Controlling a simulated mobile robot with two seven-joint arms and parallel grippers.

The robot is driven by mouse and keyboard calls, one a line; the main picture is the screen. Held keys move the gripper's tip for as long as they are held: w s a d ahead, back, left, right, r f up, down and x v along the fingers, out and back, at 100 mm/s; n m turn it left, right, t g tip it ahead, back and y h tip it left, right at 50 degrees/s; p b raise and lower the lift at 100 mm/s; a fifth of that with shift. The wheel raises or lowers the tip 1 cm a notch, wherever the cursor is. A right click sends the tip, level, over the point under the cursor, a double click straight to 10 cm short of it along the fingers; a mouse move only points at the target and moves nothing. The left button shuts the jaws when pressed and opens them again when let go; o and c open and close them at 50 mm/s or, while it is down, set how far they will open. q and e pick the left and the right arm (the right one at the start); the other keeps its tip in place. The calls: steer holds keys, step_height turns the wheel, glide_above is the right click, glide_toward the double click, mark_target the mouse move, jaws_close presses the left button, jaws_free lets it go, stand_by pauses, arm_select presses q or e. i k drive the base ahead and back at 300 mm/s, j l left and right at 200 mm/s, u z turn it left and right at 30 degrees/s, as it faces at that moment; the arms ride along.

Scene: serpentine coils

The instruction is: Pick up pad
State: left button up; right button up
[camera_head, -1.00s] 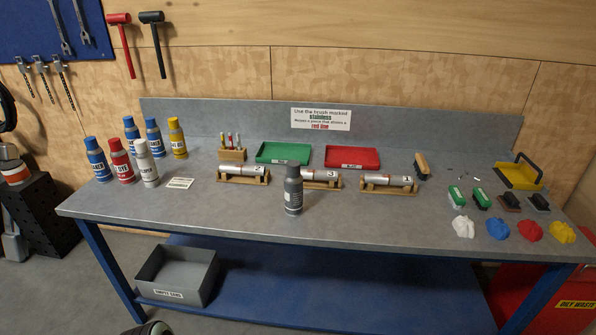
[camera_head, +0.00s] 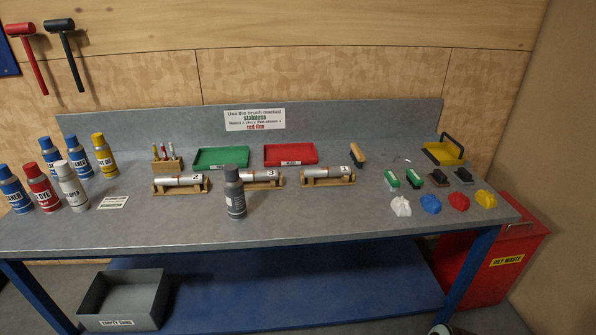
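Several small block-like pads stand in a row at the right of the workbench. Two are green and white: the left green pad (camera_head: 391,180) and the right green pad (camera_head: 414,178). Beside them are two dark pads with brownish bases, the left dark pad (camera_head: 438,178) and the right dark pad (camera_head: 463,176). All rest on the grey bench top, apart from any gripper.
Crumpled cloths, white (camera_head: 400,206), blue (camera_head: 430,203), red (camera_head: 458,202) and yellow (camera_head: 485,199), lie in front of the pads. A yellow handled tray (camera_head: 444,153) stands behind. Cylinders on wooden stands and a grey spray can (camera_head: 234,195) are to the left.

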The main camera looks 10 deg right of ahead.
mark_target(464, 177)
steer(key=z, duration=1.35)
